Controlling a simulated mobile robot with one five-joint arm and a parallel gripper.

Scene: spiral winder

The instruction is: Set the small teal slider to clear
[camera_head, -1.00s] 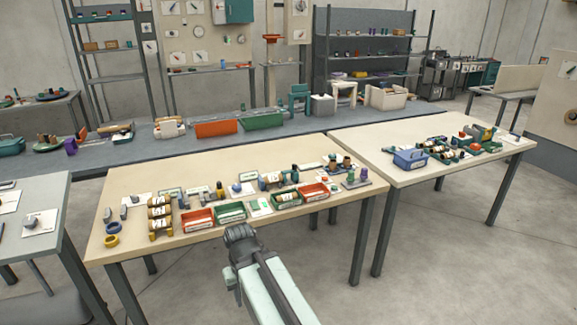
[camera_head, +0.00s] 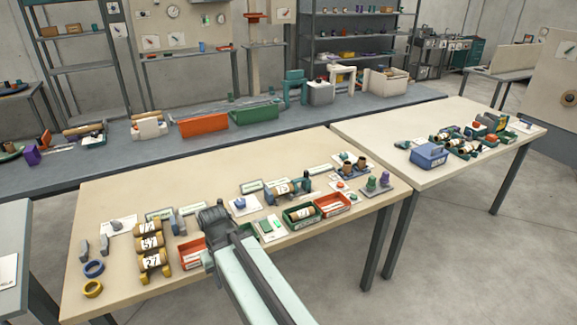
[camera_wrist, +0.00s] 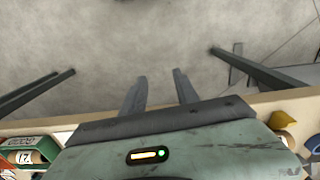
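I cannot make out a small teal slider for certain. A small green piece sits on a white card (camera_head: 270,228) on the near cream table, just right of my gripper, and its details are too small to read. A teal device (camera_head: 288,190) stands further back on the same table. My gripper (camera_head: 213,215) is over the front part of this table and hides what lies behind it. In the wrist view the two fingers of my gripper (camera_wrist: 160,76) are apart with nothing between them, and bare floor shows past them.
A red bin (camera_head: 191,255) is left of my gripper, a green bin (camera_head: 300,217) and another red bin (camera_head: 332,204) right of it. Gold numbered rollers (camera_head: 150,242) stand on the left.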

